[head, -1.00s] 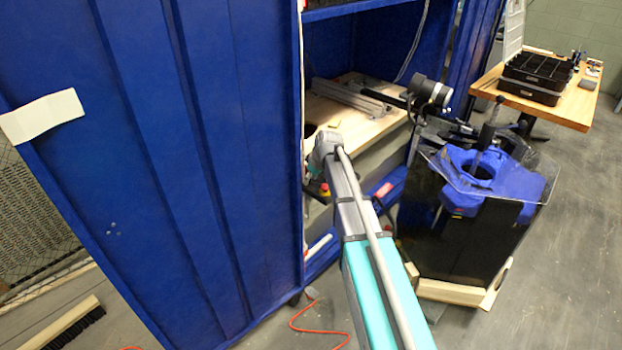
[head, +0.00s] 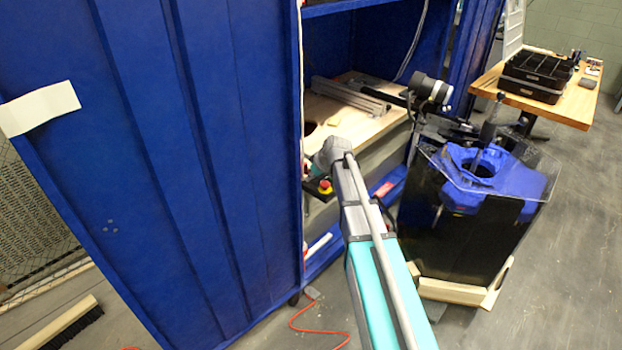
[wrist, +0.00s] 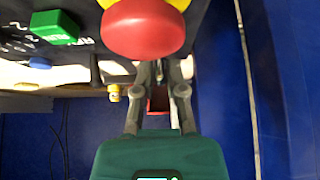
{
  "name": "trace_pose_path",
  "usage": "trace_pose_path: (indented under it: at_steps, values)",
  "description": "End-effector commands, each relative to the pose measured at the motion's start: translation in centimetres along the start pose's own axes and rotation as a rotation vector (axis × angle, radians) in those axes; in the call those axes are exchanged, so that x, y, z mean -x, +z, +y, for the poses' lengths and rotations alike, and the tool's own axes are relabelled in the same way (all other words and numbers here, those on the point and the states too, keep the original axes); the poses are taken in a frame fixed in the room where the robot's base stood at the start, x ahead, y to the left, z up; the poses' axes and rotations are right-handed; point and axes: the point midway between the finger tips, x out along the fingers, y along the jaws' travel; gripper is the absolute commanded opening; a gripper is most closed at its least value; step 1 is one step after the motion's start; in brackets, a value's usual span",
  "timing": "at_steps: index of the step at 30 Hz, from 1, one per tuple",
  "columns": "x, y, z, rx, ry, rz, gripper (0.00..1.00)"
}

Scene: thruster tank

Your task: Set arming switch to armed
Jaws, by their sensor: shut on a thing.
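In the wrist view my gripper (wrist: 159,76) points at a dark control panel (wrist: 88,72). Its fingers are close together on a small metal toggle, which looks like the arming switch (wrist: 159,70). Most of the switch is hidden by the fingertips, so its position cannot be told. A red patch shows between the finger links. In the head view my arm reaches to the panel at the blue cabinet's opening; the fingertips are hidden there.
A red mushroom button on a yellow base (wrist: 143,28) sits right beside the fingertips; it also shows in the head view (head: 325,186). A green button (wrist: 54,27) is on the panel's left. The blue cabinet door (head: 200,150) stands close to my arm's left.

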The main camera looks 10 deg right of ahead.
Motion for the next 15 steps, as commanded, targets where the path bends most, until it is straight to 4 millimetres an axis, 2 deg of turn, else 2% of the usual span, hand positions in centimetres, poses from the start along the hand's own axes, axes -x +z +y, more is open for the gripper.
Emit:
trace_pose_path:
  at_steps: [1, 15]
  values:
    - [-0.18, 0.63, -0.17, -0.002, 0.000, 0.033, 0.00]
    - [0.17, 1.50, -0.07, -0.002, 0.000, 0.377, 0.00]
